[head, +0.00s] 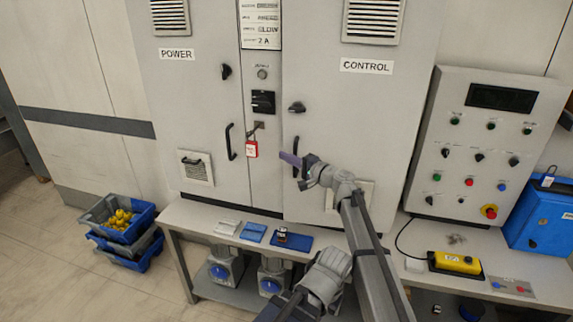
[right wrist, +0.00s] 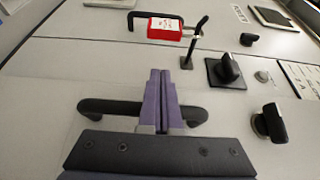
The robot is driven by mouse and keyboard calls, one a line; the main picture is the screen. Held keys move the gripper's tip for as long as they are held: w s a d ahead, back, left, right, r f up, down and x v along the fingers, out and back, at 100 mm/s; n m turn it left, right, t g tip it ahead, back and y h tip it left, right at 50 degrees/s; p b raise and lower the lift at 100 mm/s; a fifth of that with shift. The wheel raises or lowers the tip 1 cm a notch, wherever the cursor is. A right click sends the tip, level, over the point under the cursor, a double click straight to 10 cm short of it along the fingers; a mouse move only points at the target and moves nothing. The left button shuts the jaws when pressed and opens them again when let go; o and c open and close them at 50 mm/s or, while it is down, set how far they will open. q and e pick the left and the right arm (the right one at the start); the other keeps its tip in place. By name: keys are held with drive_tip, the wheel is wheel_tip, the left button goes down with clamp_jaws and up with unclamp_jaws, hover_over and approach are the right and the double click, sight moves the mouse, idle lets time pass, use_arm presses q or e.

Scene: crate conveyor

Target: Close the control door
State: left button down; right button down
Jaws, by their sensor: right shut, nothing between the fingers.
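The control door (head: 335,115) is the right-hand door of the grey cabinet, under the CONTROL label. It looks flush or nearly flush with the cabinet front; I cannot tell whether a small gap is left. Its black bar handle (right wrist: 95,106) shows behind my right gripper (right wrist: 159,72) in the right wrist view. The purple fingers are together and empty, crossing in front of the handle's middle; I cannot tell whether they touch it. In the head view my right gripper (head: 288,159) is at the door's left edge. A black knob (head: 297,107) sits above the handle.
A red tag lock (head: 251,149) hangs on the centre strip beside the door. A bench (head: 200,219) runs below the cabinet, holding cards, a blue mat (head: 297,243) and a yellow pendant (head: 457,263). A button panel (head: 480,140) stands at the right.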

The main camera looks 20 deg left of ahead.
drive_tip(key=shift+w+a, duration=0.25)
drive_tip(key=shift+w, duration=0.65)
drive_tip(key=shift+s, duration=0.1)
